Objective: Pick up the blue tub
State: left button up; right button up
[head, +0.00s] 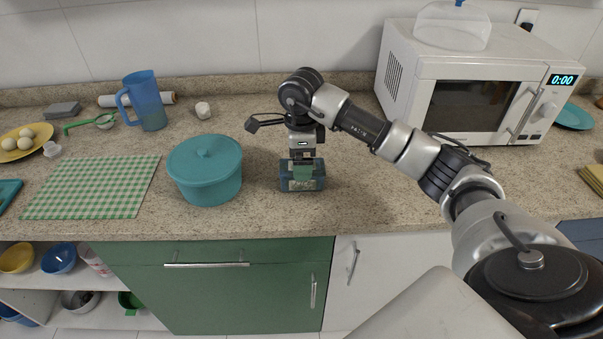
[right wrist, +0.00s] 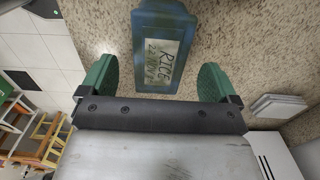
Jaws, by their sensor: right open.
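The blue tub (head: 289,185) stands on the speckled counter near its front edge, right of the teal lidded pot. It is a small box with a paper label; in the right wrist view the tub (right wrist: 165,22) shows handwriting that reads "RICE". My right gripper (head: 303,170) is right over the tub in the head view and hides part of it. In the right wrist view the green fingers of my right gripper (right wrist: 156,80) are spread apart, with the tub lined up between them. I cannot tell whether either finger touches it. My left gripper is not in view.
The teal pot (head: 205,170) stands close to the tub's left. A blue pitcher (head: 147,100) and a green checkered cloth (head: 92,187) are further left. The counter behind the tub is mostly clear.

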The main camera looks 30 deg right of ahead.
notch_tip(320, 180, down, 4)
jog(key=shift+s+r+p, duration=0.1)
jog(key=shift+r+p, duration=0.05)
jog(key=shift+p, duration=0.35)
jog(key=shift+f, duration=0.55)
jog(key=shift+c, duration=0.9)
jog(key=c, duration=0.5)
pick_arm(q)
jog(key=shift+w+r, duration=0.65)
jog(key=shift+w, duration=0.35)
pick_arm(e)
jog(key=c, duration=0.5)
